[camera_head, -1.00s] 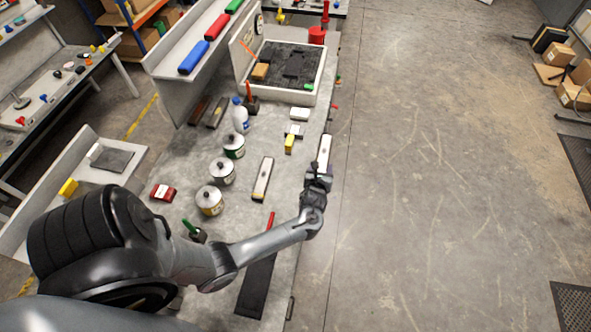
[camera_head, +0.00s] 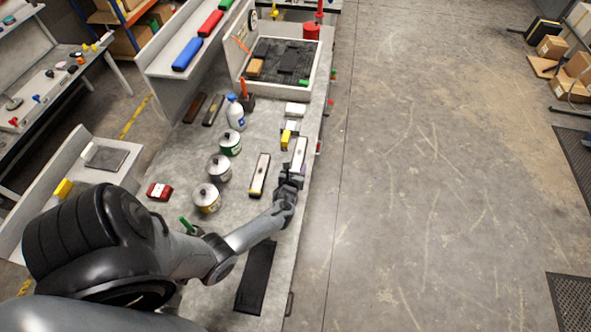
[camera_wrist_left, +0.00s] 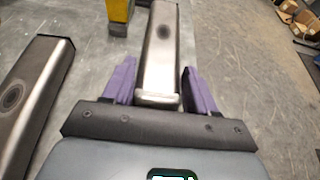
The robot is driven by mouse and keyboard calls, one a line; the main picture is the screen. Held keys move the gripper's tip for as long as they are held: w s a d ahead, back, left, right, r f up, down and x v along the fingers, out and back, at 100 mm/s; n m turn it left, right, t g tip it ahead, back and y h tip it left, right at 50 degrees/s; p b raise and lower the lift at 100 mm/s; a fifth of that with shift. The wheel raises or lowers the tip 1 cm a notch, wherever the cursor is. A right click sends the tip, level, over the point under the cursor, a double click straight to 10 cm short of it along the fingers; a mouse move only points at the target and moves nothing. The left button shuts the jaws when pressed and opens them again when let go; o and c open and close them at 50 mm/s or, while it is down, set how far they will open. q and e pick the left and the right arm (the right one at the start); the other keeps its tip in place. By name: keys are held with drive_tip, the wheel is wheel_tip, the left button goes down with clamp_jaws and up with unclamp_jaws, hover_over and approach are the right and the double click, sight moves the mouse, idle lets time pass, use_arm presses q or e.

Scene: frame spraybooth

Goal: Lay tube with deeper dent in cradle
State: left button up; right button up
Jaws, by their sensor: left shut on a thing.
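My left gripper (camera_head: 289,184) is shut on one end of a grey metal tube (camera_head: 299,153). In the left wrist view the purple fingers stand on both sides of this tube (camera_wrist_left: 161,55), which has a dark round dent near its far part. A second similar tube (camera_head: 259,176) lies on the bench to the left of it. In the left wrist view this second tube (camera_wrist_left: 32,92) shows a larger dark dent. I cannot tell for sure which dent is deeper. I cannot clearly make out the cradle. My right gripper is not in view.
A yellow block (camera_head: 286,137) stands close by the far end of the held tube. Several round cans (camera_head: 219,168) and a white bottle (camera_head: 235,114) stand to the left. A long black strip (camera_head: 256,277) lies nearer. Open floor is to the right.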

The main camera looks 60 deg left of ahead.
use_arm(q)
drive_tip(key=shift+f, duration=0.3)
drive_tip(key=shift+f, duration=0.15)
drive_tip(key=o, duration=1.2)
